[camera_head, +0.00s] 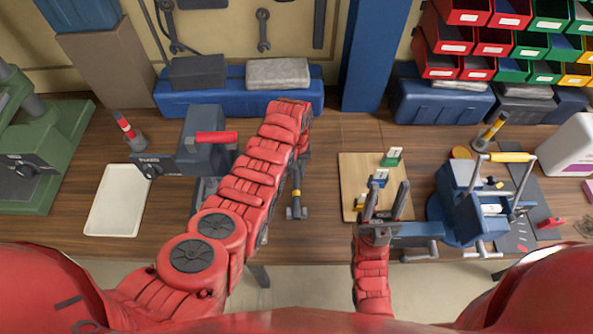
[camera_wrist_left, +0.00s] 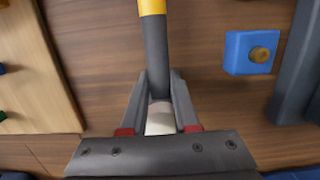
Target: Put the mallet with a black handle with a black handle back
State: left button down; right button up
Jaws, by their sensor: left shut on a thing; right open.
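The mallet with a black handle (camera_wrist_left: 155,52) is held in my left gripper (camera_wrist_left: 160,100). In the left wrist view its dark handle runs up from between the fingers to a yellow band at the top edge. In the head view the mallet (camera_head: 296,192) hangs below my left forearm, its yellow band and dark lower end showing above the workbench's front part. The left fingers are hidden there by my red arm. My right gripper (camera_head: 386,195) is open and empty, in front of the wooden board.
The wooden board (camera_head: 351,200) carries small green and blue pieces. A vise (camera_head: 205,150) and white tray (camera_head: 112,212) are left; blue equipment (camera_head: 462,205) is right. A blue block (camera_wrist_left: 248,52) with a brass knob is beside the mallet in the wrist view.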

pick_arm(q)
jog(key=c, duration=0.7)
grip_release()
jog(key=shift+o, duration=0.2)
jog(key=shift+r, duration=0.15)
jog(key=shift+w+r, duration=0.2)
jog(key=shift+r, duration=0.2)
jog(key=r, duration=0.2)
jog(key=r+b, duration=0.1)
jog(key=r, duration=0.3)
jog(key=shift+w, duration=0.35)
jog(key=r+p, duration=0.2)
jog(key=r, duration=0.3)
jog(key=shift+w+r+p, duration=0.1)
jog(key=shift+w+p, duration=0.1)
jog(key=shift+p, duration=0.1)
